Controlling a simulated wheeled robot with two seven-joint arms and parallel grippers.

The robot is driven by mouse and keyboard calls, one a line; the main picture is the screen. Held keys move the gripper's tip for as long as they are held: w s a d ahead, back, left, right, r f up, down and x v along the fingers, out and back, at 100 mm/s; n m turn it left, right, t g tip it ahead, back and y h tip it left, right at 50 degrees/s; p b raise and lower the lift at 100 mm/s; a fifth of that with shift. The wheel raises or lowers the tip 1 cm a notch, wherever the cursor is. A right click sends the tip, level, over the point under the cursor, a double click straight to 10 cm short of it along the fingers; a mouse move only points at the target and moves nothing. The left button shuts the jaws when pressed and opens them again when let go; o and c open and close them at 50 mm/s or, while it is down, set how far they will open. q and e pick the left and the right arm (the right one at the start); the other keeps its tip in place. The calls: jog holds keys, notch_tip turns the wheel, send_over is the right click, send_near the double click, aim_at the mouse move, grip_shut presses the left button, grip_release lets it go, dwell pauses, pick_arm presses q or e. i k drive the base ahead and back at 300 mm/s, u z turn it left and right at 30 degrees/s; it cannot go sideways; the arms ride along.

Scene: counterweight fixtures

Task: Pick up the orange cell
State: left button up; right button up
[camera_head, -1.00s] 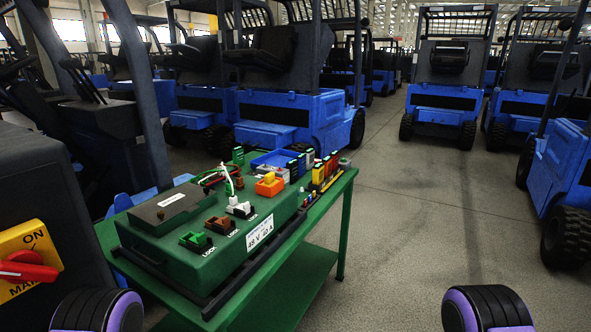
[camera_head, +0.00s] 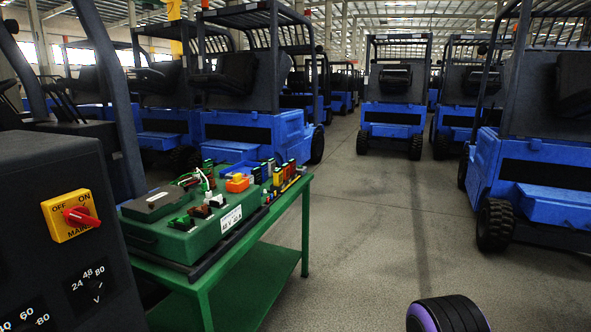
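The orange cell is a small orange block with a yellow top (camera_head: 237,184). It sits on the green unit on the green table, left of the picture's middle, at the front of a blue tray (camera_head: 236,169). Neither of my grippers shows. Only a black and purple part of my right arm (camera_head: 447,315) is at the bottom edge, well apart from the table.
The green table (camera_head: 285,232) also bears a green unit (camera_head: 174,242) with connectors and several coloured blocks. A dark cabinet with a red switch (camera_head: 80,215) stands at left. Blue forklifts (camera_head: 392,120) stand around. The grey floor right of the table is clear.

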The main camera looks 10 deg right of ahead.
aim_at(286, 166)
jog(key=u, duration=0.85)
jog(key=k, duration=0.15)
jog(key=z, duration=2.25)
jog(key=i, duration=2)
jog(key=u, duration=1)
jog(key=i, duration=0.85)
jog(key=u, duration=0.9)
